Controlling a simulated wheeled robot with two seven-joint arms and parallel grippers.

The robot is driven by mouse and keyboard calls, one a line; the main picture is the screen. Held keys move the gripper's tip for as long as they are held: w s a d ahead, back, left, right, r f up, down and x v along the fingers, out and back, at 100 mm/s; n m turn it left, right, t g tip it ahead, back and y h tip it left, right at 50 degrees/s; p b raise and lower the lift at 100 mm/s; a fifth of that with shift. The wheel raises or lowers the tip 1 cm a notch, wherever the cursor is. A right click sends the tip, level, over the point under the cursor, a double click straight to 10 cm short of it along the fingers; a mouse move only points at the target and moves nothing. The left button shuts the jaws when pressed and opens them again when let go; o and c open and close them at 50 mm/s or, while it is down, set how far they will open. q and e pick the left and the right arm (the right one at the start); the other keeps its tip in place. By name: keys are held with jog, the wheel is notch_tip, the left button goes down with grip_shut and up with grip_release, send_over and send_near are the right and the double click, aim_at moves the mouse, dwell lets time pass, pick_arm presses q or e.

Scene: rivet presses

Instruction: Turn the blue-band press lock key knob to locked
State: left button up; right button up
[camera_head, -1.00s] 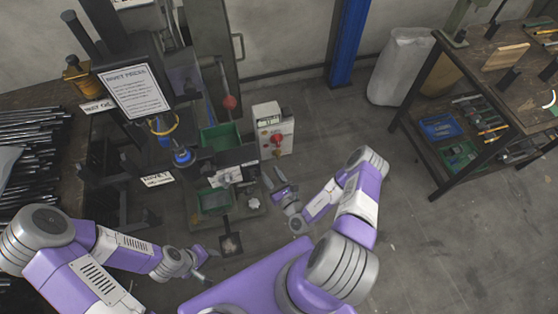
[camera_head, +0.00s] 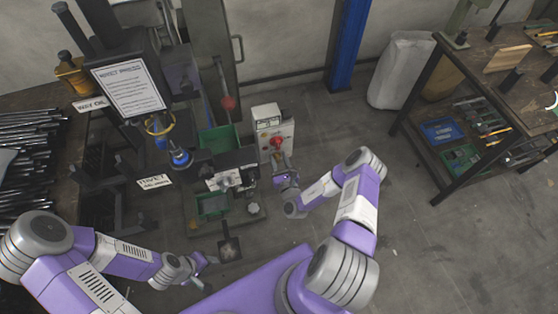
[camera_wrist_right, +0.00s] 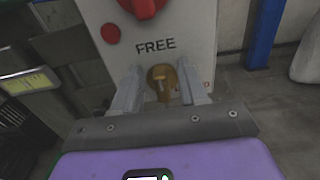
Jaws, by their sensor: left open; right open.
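The brass key knob (camera_wrist_right: 162,82) sits on the front of a white control box (camera_head: 285,128), below the word FREE. Its grip bar runs roughly up and down in the right wrist view. My right gripper (camera_head: 277,163) is open in front of the box, and in the wrist view its two fingers (camera_wrist_right: 160,92) stand on either side of the knob with gaps visible. A second label beside the knob is mostly hidden by the right finger. The press (camera_head: 180,158) beside the box carries a blue band. My left gripper (camera_head: 207,262) is open and empty at lower left.
A red mushroom button (camera_wrist_right: 143,5) and a smaller red button (camera_wrist_right: 110,33) are above the knob. Green bins (camera_head: 217,138) stand left of the box. A workbench (camera_head: 480,80) is at right. The floor between is clear.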

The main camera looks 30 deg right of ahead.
jog(key=shift+c, duration=0.3)
grip_shut()
jog(key=m, duration=0.2)
jog(key=m+p, duration=0.1)
jog(key=m, duration=0.1)
jog(key=d+m+p, duration=0.1)
jog(key=m, duration=0.1)
jog(key=shift+s+f+m, duration=0.15)
jog(key=shift+f+m, duration=0.05)
jog(key=shift+m, duration=0.1)
jog(key=m, duration=0.5)
jog(key=shift+d+f, duration=0.25)
jog(key=shift+f, duration=0.1)
jog(key=m, duration=0.6)
jog(key=shift+s+f, duration=0.1)
jog(key=shift+f, duration=0.3)
